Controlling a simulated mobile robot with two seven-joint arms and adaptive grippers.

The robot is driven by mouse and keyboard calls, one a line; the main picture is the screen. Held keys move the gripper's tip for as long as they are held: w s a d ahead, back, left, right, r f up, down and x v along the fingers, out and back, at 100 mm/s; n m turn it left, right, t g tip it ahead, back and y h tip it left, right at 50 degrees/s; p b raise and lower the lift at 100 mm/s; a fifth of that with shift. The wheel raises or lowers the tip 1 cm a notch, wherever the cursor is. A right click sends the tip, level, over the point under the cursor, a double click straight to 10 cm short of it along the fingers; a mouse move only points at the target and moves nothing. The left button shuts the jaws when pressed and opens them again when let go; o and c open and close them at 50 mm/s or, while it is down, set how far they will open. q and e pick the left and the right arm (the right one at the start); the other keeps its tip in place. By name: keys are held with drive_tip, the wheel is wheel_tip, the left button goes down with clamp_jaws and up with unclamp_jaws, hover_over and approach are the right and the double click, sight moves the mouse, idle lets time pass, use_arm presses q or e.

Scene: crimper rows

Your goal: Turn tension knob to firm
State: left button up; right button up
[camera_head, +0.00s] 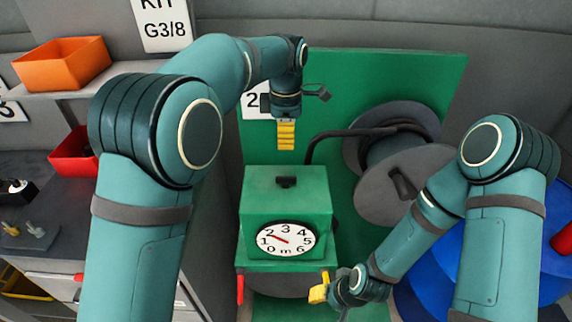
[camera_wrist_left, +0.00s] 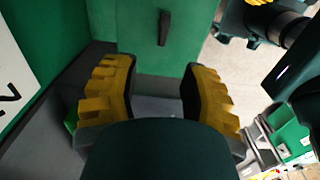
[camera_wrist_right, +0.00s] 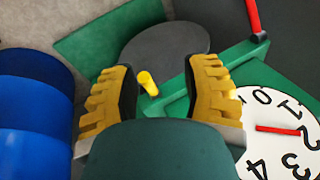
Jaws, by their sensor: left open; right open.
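A green machine box (camera_head: 286,200) carries a white round dial (camera_head: 286,239) numbered in metres; its red needle points near 1 to 2. A black knob (camera_head: 286,181) stands on its top and shows as a dark bar in the left wrist view (camera_wrist_left: 164,28). No firm marking is readable. My left gripper (camera_head: 286,148) is open and empty, pointing down above the box. My right gripper (camera_head: 318,293) is open at the box's lower right corner. In the right wrist view, a yellow peg (camera_wrist_right: 148,83) shows between its fingers, not gripped. I cannot tell which part is the tension knob.
A red lever (camera_head: 240,288) is at the box's lower left. A grey reel (camera_head: 398,186) with black cable stands behind right, before a green panel (camera_head: 420,75). Blue drums (camera_head: 440,280) are at right. Orange (camera_head: 62,64) and red (camera_head: 72,158) bins are at left.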

sight(286, 177)
use_arm(q)
drive_tip(key=f, duration=0.9)
drive_tip(key=f+b, duration=0.1)
drive_tip(key=f, duration=0.3)
drive_tip(key=shift+s+f, duration=0.2)
drive_tip(key=shift+s, duration=0.2)
clamp_jaws()
